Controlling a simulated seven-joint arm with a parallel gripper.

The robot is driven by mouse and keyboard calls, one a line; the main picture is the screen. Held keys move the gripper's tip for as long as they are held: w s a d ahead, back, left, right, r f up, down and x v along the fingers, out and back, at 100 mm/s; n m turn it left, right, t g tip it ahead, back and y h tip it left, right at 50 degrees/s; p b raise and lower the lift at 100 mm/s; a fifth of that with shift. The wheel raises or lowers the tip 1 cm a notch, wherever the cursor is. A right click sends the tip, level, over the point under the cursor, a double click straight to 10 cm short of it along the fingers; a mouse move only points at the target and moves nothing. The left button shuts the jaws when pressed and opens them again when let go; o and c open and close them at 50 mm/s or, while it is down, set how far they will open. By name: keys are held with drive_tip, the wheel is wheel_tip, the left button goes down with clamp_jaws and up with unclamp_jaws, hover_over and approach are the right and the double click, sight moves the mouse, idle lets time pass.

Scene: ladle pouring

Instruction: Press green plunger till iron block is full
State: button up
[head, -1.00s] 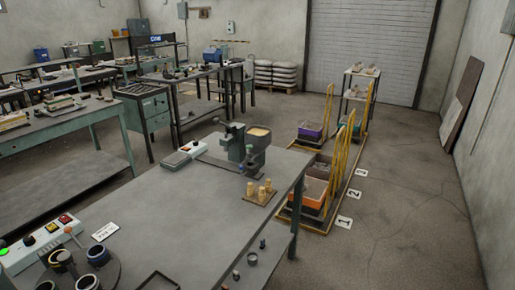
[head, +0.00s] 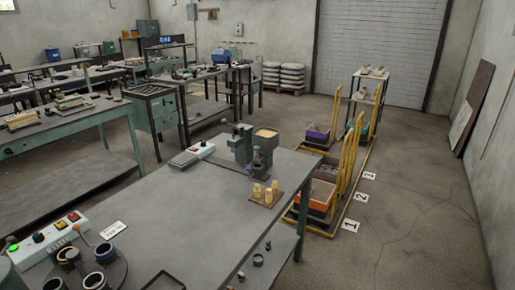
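A green bench machine (head: 241,143) stands at the far end of the grey workbench, with a dark hopper (head: 266,142) of pale material on its right side. Which part of it is the green plunger is too small to tell. I cannot make out an iron block for certain. A round dark plate (head: 118,273) with several dark cups (head: 95,281) is at the bottom left, partly cut off by the frame. My gripper is not in view.
A control box (head: 50,240) with a lit green button and a lever sits at the bench's left. A wooden board (head: 279,201) with several pegs stands near the right edge. Bins on yellow-railed carts (head: 317,192) stand beyond. The bench middle is clear.

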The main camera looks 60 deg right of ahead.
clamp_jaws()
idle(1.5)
